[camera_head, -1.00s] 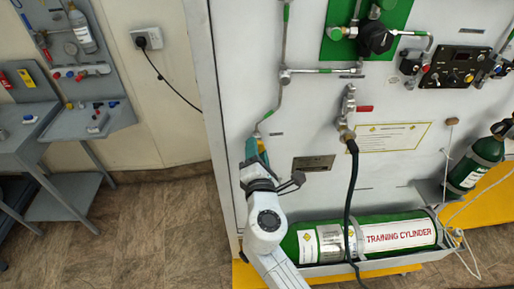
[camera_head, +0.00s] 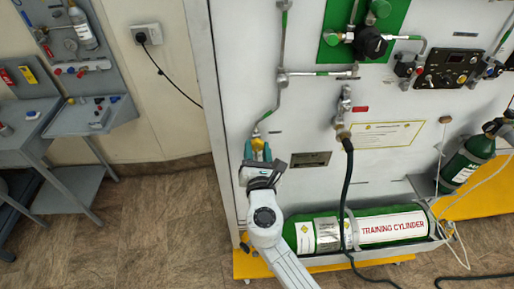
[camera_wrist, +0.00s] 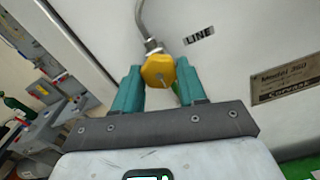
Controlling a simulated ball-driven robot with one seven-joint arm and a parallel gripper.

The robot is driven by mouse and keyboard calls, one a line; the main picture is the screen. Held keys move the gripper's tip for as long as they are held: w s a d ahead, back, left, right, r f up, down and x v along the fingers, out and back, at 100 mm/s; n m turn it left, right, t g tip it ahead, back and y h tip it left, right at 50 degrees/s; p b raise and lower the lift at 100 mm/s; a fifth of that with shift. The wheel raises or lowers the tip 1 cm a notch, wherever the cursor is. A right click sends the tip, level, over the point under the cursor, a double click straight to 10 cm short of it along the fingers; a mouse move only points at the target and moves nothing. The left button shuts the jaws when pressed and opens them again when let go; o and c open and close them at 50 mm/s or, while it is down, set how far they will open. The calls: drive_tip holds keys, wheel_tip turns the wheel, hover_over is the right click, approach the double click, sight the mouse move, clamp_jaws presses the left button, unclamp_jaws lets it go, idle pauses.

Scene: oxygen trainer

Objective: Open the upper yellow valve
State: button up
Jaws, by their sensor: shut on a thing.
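The yellow valve (camera_wrist: 158,72) is a faceted knob at the lower end of a thin metal pipe on the white panel. In the head view, the yellow valve (camera_head: 257,144) shows at the panel's left side. My gripper (camera_wrist: 158,80) has its teal fingers on either side of the knob and is shut on it. In the head view, my gripper (camera_head: 257,151) reaches up to the valve from below. The fingers partly hide the knob's sides.
A green training cylinder (camera_head: 385,212) lies in a tray below. A black hose (camera_head: 348,190) hangs from a fitting with a red lever (camera_head: 361,109). A nameplate (camera_head: 311,159) is right of the valve. A grey bench (camera_head: 110,122) stands left, with open floor between.

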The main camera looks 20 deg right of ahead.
drive_tip(key=shift+f, duration=0.15)
idle(0.3)
drive_tip(key=o, duration=1.1)
drive_tip(key=shift+c, duration=0.2)
drive_tip(key=b+v, duration=0.1)
drive_tip(key=v, duration=1)
drive_tip(key=shift+w, duration=0.1)
